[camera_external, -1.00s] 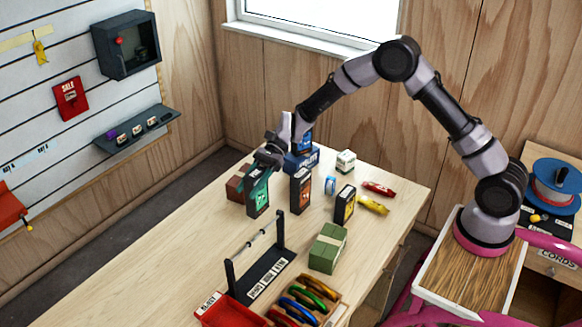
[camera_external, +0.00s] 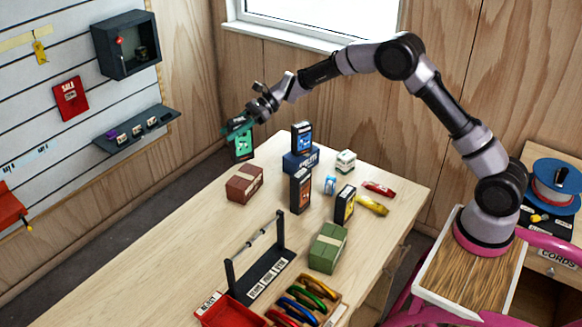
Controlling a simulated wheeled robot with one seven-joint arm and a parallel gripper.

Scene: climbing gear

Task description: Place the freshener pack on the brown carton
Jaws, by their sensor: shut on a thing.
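My gripper (camera_external: 240,127) is shut on a green pack with dark edges (camera_external: 243,146), which I take to be the freshener pack. It holds the pack upright in the air, near the table's far left edge. The brown carton (camera_external: 243,184) sits on the table below the pack and looks clear of it. Its top is bare. The fingertips are small, and the gripper partly hides the pack's top.
A dark pack with an orange-brown front (camera_external: 300,190), a blue box (camera_external: 300,160) with a dark pack (camera_external: 302,137) on it, and a yellow-fronted pack (camera_external: 344,204) stand to the right. A black rack (camera_external: 262,275) and green carton (camera_external: 328,248) are nearer. The left table area is clear.

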